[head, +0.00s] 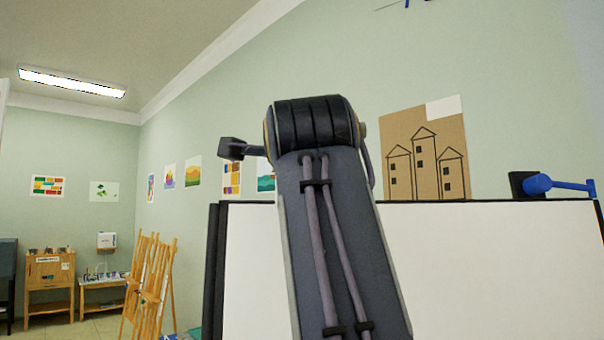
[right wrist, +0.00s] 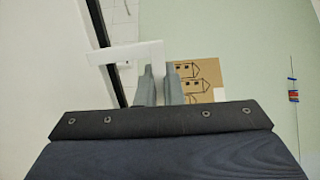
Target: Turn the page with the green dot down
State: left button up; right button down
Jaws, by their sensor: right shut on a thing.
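No green dot shows in either view. A wide white sheet or board (head: 490,265) with a black top edge fills the lower right of the head view; I cannot tell its pages apart. My own grey arm link stands in front of it and hides its left middle. In the right wrist view my right gripper (right wrist: 160,84) is shut on a thin white L-shaped piece (right wrist: 128,54). I cannot tell whether that piece is part of a page. A white surface (right wrist: 45,75) with a dark edge lies to its left. My left gripper is out of view.
A brown house drawing (head: 426,155) with a white patch at its corner is on the green wall behind the board; it also shows in the right wrist view (right wrist: 207,73). A blue clamp-like part (head: 540,184) sits at the board's top right. Wooden easels (head: 152,285) stand far left.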

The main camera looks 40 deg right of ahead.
jog(key=v, duration=0.9)
jog(key=shift+r, duration=0.15)
jog(key=shift+s, duration=0.1)
